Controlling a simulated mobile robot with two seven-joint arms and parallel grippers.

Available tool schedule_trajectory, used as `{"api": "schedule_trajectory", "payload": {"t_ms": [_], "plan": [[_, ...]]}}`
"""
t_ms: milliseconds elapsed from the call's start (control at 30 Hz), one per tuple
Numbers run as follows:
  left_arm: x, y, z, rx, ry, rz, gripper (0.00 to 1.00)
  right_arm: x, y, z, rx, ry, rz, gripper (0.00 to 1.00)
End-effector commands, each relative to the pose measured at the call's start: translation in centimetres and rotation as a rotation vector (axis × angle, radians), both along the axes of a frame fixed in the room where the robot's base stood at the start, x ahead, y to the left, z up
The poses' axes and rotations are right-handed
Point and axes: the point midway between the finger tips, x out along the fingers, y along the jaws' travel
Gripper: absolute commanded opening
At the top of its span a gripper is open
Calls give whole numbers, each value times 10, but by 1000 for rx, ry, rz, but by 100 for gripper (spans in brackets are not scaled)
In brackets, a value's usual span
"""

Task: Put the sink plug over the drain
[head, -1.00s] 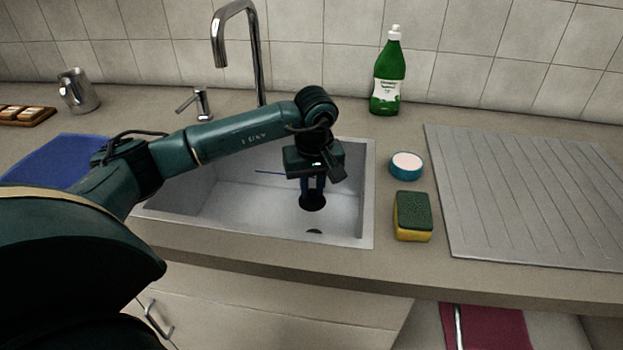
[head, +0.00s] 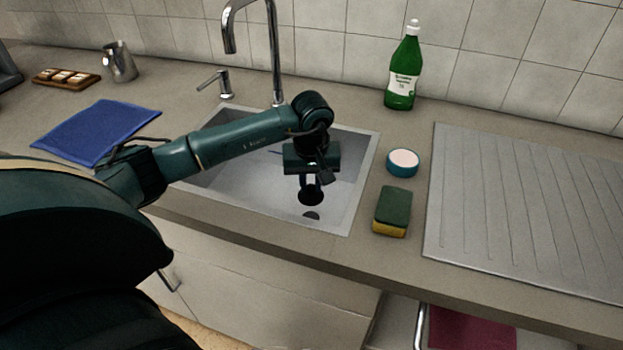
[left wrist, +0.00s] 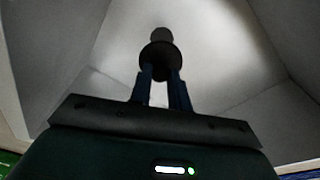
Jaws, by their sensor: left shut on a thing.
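The black round sink plug (head: 311,196) is held in my left gripper (head: 310,181), inside the grey sink (head: 239,188). The gripper is shut on it and points down. The dark drain (head: 312,215) shows just below the plug in the head view, partly hidden by it. In the left wrist view the plug (left wrist: 160,62) sits at the fingertips (left wrist: 161,73), with the drain (left wrist: 161,35) just beyond it, partly covered. The plug looks raised above the sink floor; the exact gap I cannot tell. My right gripper is not in view.
A chrome tap (head: 277,60) and soap dispenser (head: 225,82) stand behind the sink. A sponge (head: 393,212), a blue round tub (head: 403,163) and a green bottle (head: 404,75) are to the right, beside a ribbed drainboard (head: 520,205). A blue cloth (head: 98,132) lies left.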

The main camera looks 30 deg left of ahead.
Motion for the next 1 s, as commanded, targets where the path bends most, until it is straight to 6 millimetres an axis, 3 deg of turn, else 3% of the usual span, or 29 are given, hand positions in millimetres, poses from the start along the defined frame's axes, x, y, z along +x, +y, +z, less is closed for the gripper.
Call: {"api": "schedule_trajectory", "payload": {"t_ms": [600, 1000], "plan": [[0, -1, -59, -1, 2, 0, 0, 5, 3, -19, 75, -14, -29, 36], [0, 0, -67, 1, 1, 1, 0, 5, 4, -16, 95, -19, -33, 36]]}}
